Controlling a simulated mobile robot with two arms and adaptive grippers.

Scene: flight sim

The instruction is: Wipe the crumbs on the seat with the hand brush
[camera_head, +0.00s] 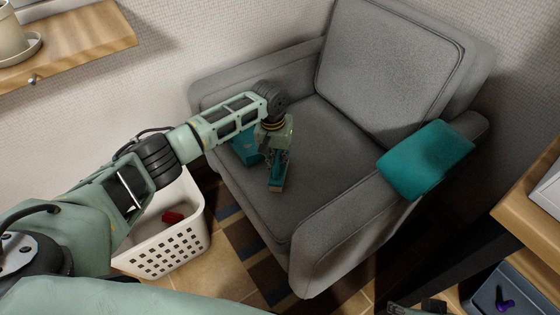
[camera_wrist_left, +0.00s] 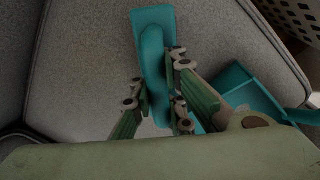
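The grey armchair seat (camera_head: 325,165) is in the middle of the head view. My left gripper (camera_head: 275,168) is over the front left of the seat, pointing down. It is shut on the teal hand brush (camera_head: 277,182). In the left wrist view, the brush (camera_wrist_left: 153,62) lies between the fingers (camera_wrist_left: 160,98). A teal dustpan (camera_head: 243,149) is on the seat beside the left armrest; it also shows in the left wrist view (camera_wrist_left: 250,97). I cannot make out crumbs. What seems to be part of my right gripper (camera_head: 415,308) shows at the bottom edge.
A teal cloth or cushion (camera_head: 425,160) lies over the right armrest. A white basket (camera_head: 165,258) with a red item stands left of the chair. A wooden shelf (camera_head: 75,42) is upper left; a wooden table edge (camera_head: 530,205) is right. The seat's back and right are clear.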

